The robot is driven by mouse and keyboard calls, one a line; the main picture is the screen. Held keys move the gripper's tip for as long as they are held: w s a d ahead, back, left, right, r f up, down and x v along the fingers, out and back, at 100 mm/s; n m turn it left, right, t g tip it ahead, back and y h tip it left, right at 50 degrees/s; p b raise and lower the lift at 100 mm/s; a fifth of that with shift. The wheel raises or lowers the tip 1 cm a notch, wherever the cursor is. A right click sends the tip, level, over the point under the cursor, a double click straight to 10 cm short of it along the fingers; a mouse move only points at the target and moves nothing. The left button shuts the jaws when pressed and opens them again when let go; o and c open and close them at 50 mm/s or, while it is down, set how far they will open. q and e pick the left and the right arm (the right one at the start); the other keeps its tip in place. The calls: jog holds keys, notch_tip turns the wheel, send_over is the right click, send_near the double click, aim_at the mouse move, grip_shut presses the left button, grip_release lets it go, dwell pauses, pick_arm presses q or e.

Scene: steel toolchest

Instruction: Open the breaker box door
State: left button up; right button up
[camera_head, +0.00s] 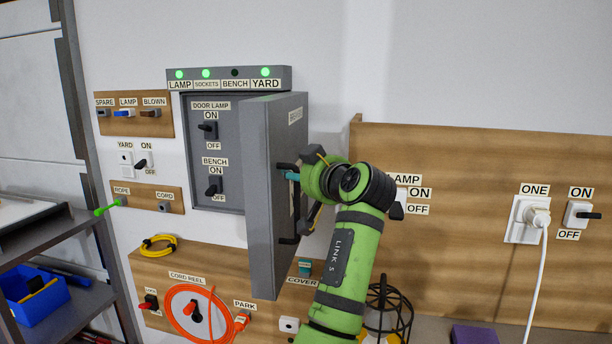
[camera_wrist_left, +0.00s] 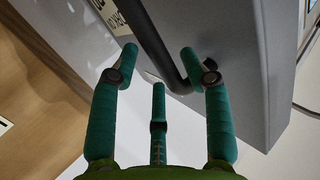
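The breaker box (camera_head: 188,150) is on the wall, with its grey door (camera_head: 259,190) swung out toward me on its right side. The door's outer face, with a label and a black bar handle (camera_head: 288,240), faces right; in the left wrist view the handle (camera_wrist_left: 157,45) runs beside the grey door face (camera_wrist_left: 225,60). My left gripper (camera_head: 292,176) is at the upper part of the handle. In the wrist view, its teal fingertips (camera_wrist_left: 160,58) are apart with the bar between them, its bend close to the right one. The wrist partly hides the handle. My right gripper is not visible.
Inside the box are a door lamp switch (camera_head: 208,130) and a bench switch (camera_head: 214,186). An indicator strip (camera_head: 230,73) sits above. A cord reel (camera_head: 197,313) is below the box. A wooden panel (camera_head: 460,180) with switches and a plug is to the right.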

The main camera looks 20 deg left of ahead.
pick_arm(q)
jog(key=r, duration=0.2)
jog(key=r+t, duration=0.1)
jog(key=r, duration=0.1)
jog(key=r+t, duration=0.1)
jog(key=r, duration=0.1)
jog(key=shift+w+d+m+y, duration=0.1)
jog(key=shift+d+m+y, duration=0.2)
jog(key=shift+d+y, duration=0.1)
notch_tip(320, 180, down, 5)
jog(key=g, duration=0.2)
jog(key=s+d+p, duration=0.1)
jog(key=d+p, duration=0.1)
jog(key=d, duration=0.5)
jog(key=shift+s+d+f+h, duration=0.15)
jog(key=shift+d+f+h, duration=0.1)
jog(key=shift+h, duration=0.15)
jog(key=shift+f, duration=0.1)
